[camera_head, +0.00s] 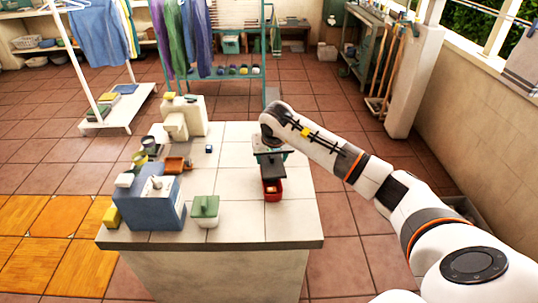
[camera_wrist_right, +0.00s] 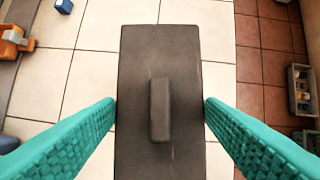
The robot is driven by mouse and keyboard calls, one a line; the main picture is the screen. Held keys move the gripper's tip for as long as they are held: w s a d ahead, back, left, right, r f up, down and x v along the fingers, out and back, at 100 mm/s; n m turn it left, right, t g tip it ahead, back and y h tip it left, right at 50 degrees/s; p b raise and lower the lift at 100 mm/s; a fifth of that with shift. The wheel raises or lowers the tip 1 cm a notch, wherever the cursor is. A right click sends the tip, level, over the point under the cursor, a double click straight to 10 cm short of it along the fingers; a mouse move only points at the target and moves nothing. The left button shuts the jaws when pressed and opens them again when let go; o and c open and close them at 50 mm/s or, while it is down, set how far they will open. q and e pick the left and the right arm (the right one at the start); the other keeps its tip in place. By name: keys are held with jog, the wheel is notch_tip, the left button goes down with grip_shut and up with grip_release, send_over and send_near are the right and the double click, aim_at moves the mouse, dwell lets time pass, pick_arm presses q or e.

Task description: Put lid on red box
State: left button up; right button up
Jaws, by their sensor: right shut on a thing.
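The dark grey lid (camera_wrist_right: 160,55) fills the middle of the right wrist view, with a raised bar handle on top. My right gripper (camera_wrist_right: 160,108) has its teal fingers against the lid's two long sides. In the head view my right gripper (camera_head: 270,151) points down and holds the lid (camera_head: 271,171) above the red box (camera_head: 273,192). The red box stands on the tiled counter, and the lid partly covers it from the head camera. The box is hidden in the wrist view. I cannot tell whether lid and box touch. My left gripper is not in view.
On the tiled counter (camera_head: 240,220) stand a blue box (camera_head: 150,207), a white container with a green lid (camera_head: 206,209), a small orange thing (camera_head: 175,165) and a pale block (camera_head: 184,118). The counter around the red box is mostly clear.

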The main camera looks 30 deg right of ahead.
jog(key=shift+b+x, duration=0.35)
jog(key=shift+x, duration=0.4)
jog(key=shift+s+a+f+b, duration=0.15)
jog(key=shift+f+b, duration=0.35)
jog(key=shift+f, duration=0.25)
notch_tip(320, 180, down, 2)
jog(key=shift+f+b, duration=0.2)
jog(key=shift+b, duration=0.65)
jog(key=shift+f+b, duration=0.35)
jog(key=shift+f, duration=0.15)
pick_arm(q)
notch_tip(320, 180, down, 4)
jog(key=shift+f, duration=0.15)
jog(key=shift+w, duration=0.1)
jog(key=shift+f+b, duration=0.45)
pick_arm(e)
jog(key=shift+f, duration=0.2)
